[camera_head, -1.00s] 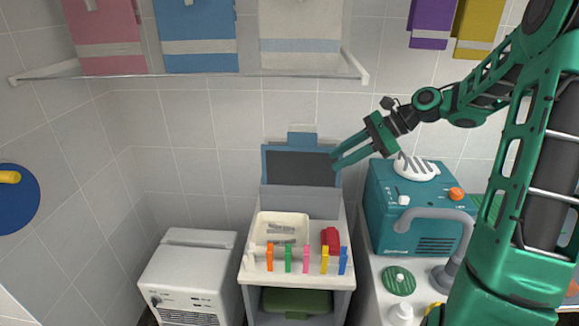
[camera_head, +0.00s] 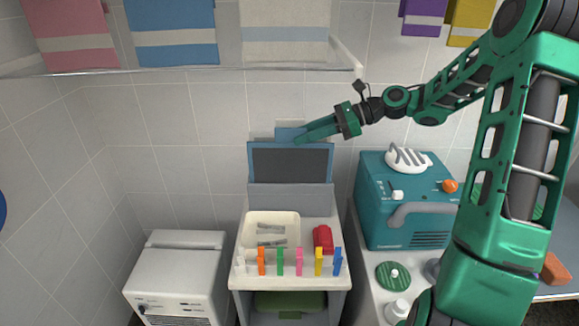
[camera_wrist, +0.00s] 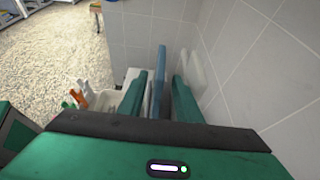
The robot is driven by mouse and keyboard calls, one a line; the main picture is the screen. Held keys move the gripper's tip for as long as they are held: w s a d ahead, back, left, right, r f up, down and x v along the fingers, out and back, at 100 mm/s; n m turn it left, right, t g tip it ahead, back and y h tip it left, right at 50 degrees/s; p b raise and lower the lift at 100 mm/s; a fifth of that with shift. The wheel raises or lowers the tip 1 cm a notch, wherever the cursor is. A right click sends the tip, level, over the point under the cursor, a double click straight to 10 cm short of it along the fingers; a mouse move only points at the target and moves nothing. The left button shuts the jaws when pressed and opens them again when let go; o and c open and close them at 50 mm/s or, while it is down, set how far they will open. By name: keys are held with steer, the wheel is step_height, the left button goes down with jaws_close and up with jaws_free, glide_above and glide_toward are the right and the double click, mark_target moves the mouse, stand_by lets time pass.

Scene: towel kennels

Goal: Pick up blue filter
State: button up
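The blue filter (camera_head: 290,166) is a blue-framed panel with a dark face and a blue tab on top. It stands upright at the back of the white cabinet, against the tiled wall. My gripper (camera_head: 299,138) reaches in from the right, its fingertips level with the tab. In the wrist view, the blue filter (camera_wrist: 159,73) shows edge-on between the two green fingers of my gripper (camera_wrist: 158,85). The fingers are apart, with gaps visible on both sides. I cannot tell how close the fingertips are to the tab in depth.
A white tray (camera_head: 248,229), a red item (camera_head: 323,239) and several coloured clips (camera_head: 280,261) sit on the cabinet top. A teal machine (camera_head: 405,210) stands to the right, a white box (camera_head: 180,268) to the left. A towel shelf (camera_head: 190,72) hangs above.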

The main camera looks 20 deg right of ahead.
mark_target(285, 142)
steer(key=x, duration=0.5)
steer(key=shift+d+f, duration=0.1)
steer(key=shift+f, duration=0.05)
jaws_close()
